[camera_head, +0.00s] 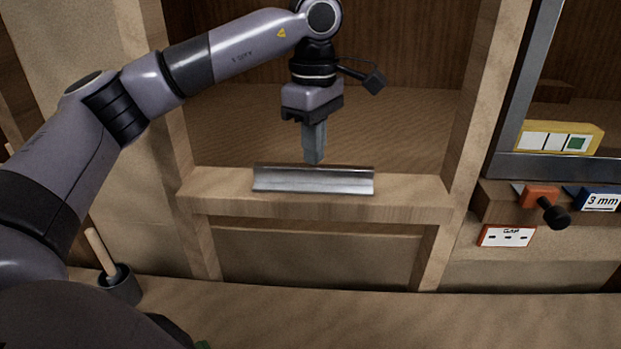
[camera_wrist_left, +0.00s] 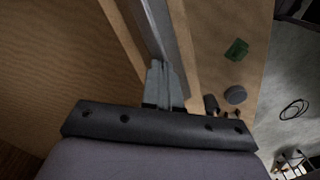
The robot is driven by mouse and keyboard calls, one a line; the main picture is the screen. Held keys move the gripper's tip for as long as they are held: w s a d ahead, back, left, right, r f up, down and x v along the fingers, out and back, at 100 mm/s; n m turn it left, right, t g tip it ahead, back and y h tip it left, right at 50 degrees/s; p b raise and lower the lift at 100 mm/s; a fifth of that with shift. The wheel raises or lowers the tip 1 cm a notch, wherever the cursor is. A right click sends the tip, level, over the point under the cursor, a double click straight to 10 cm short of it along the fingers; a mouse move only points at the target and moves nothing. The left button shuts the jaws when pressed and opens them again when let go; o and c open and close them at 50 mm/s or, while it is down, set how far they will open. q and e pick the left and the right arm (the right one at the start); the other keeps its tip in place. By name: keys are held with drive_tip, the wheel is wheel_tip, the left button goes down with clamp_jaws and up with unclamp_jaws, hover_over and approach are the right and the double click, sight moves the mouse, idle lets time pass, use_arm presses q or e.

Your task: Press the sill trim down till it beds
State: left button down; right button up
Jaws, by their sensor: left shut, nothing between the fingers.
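The sill trim (camera_head: 313,181) is a grey metal strip with a raised back edge. It lies along the wooden sill (camera_head: 415,196) in the middle of the head view. It also shows in the left wrist view (camera_wrist_left: 158,25), running up from the fingertips. My left gripper (camera_head: 314,160) is shut and empty, pointing down at the trim's back edge near its middle. Its fingertips (camera_wrist_left: 164,66) look very close to the trim; I cannot tell whether they touch it. Whether the trim sits flush on the sill is unclear. My right gripper is not in view.
A yellow level-like block (camera_head: 558,138), an orange clamp-like tool with a black knob (camera_head: 541,197), a "3 mm" block (camera_head: 599,200) and a gap card (camera_head: 507,236) are at the right. A wooden handle in a dark cup (camera_head: 119,284) stands at the lower left. The front bench (camera_head: 400,320) is mostly clear.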

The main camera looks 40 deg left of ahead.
use_arm(q)
drive_tip(key=shift+f, duration=0.65)
idle(0.5)
drive_tip(key=shift+r, duration=0.1)
wheel_tip(320, 180, up, 7)
drive_tip(key=p, duration=0.6)
drive_tip(key=shift+r, duration=0.1)
idle(0.5)
